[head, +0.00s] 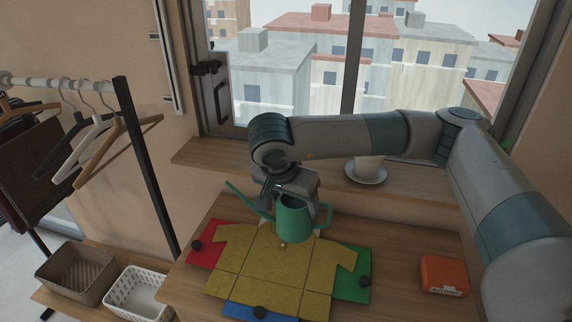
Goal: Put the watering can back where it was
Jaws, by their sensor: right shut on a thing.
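The green watering can (294,220) has a long thin spout that points up and to the left. My right gripper (283,192) is shut on the watering can from behind and above; the fingertips are partly hidden. The can appears in front of the yellow shirt, near its collar, and I cannot tell whether it touches anything below. My left gripper is not in view. The wooden window sill (215,158) runs behind my right arm.
A yellow shirt (270,270) lies on coloured red, green and blue boards on the table (400,245). An orange box (444,275) sits at right. A white cup (368,166) on a saucer stands on the sill. Baskets (137,292) and a clothes rack (145,165) are at left.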

